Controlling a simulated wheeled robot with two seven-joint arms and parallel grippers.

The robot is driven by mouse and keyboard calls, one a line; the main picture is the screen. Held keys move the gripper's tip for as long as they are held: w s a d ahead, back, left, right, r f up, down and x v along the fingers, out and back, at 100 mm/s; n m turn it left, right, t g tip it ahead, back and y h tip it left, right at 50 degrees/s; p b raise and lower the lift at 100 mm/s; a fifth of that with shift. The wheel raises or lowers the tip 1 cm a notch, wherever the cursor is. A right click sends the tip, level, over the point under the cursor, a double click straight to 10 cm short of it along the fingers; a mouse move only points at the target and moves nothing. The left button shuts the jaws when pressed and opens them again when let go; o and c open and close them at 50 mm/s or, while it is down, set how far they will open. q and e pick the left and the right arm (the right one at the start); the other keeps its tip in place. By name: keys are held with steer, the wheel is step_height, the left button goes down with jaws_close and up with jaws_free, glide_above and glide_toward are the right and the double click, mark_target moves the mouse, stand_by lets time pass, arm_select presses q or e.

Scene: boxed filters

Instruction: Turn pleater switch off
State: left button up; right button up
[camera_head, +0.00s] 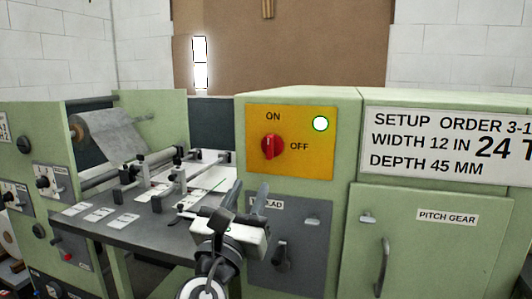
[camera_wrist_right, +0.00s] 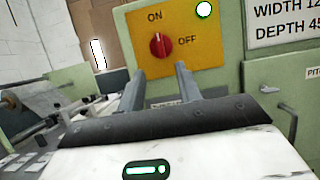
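The red rotary switch (camera_head: 272,146) sits on a yellow plate (camera_head: 310,170) on the green machine's front. The plate is marked ON above the knob and OFF to its right. The knob's handle stands upright, towards ON; the knob also shows in the right wrist view (camera_wrist_right: 161,45). A round indicator (camera_head: 320,124) at the plate's upper right looks bright white with a green rim. My right gripper (camera_head: 249,190) is below the plate, apart from the knob. In the right wrist view its two fingers (camera_wrist_right: 161,78) are spread with nothing between them. My left gripper is not in view.
A dark panel (camera_head: 310,225) with a black lever (camera_head: 280,254) lies below the plate, partly behind my right gripper. A cabinet door (camera_head: 440,260) with a handle (camera_head: 382,266) is at right. A work table with rods and a material roll (camera_head: 108,135) is at left.

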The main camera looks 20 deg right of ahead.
mark_target(268, 149)
steer(key=p+x, duration=0.1)
steer(key=x, duration=1.1)
steer(key=shift+w+d+p, duration=0.15)
steer(key=shift+p, duration=0.25)
jaws_close()
